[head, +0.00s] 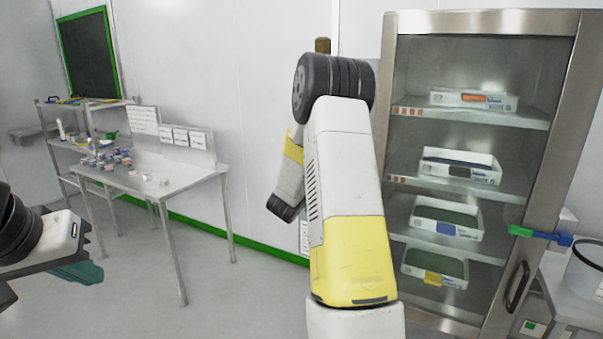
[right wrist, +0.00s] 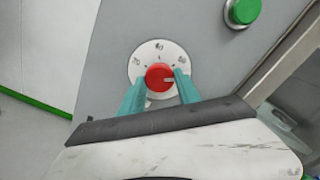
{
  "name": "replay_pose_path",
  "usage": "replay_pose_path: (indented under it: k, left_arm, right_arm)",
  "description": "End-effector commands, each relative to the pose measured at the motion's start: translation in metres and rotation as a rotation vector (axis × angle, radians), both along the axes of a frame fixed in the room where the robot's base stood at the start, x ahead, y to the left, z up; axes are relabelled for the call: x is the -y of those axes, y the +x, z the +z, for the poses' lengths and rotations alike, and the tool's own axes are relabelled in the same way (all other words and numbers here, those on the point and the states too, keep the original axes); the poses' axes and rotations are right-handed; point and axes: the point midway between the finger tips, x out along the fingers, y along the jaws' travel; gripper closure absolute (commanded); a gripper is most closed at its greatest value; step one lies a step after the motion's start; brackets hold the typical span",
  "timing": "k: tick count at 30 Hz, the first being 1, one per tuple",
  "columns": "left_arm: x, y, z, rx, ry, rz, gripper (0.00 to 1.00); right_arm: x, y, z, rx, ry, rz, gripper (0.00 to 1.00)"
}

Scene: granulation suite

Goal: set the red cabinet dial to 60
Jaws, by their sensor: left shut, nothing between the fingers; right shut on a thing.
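The red dial (right wrist: 157,73) sits on a round white scale plate (right wrist: 136,72) on a grey panel in the right wrist view. A pale pointer mark on the dial points to the right of the picture, slightly below the number at the plate's right side. The scale numbers are too small to read surely. My right gripper (right wrist: 160,80) is shut on the dial, with one teal finger on each side. The head view does not show the dial or this gripper; my right arm fills its middle. My left gripper (head: 82,272) is shut and empty at the lower left of the head view.
A green button (right wrist: 242,11) is on the same panel, up and right of the dial. A glass-fronted cabinet (head: 483,20) with several trays stands right of my arm. A steel table (head: 150,182) with small jars stands at the left, with open floor before it.

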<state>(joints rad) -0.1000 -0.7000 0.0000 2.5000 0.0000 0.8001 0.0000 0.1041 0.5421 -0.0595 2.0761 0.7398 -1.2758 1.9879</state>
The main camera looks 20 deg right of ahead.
Motion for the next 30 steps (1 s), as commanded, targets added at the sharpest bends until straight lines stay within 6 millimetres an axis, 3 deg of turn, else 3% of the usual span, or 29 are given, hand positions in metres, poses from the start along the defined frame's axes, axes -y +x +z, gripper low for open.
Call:
replay_pose_path:
  k: [15, 30]
  left_arm:
    - [0.0000, 0.0000, 0.0000, 0.000, 0.000, 0.000, 1.00]
    - [0.0000, 0.0000, 0.0000, 0.000, 0.000, 0.000, 1.00]
  right_arm:
    - [-0.0007, 0.0006, -0.0019, 0.324, 0.280, 0.000, 1.00]
    - [-0.0015, 0.0010, -0.0018, 0.441, 0.380, 0.000, 1.00]
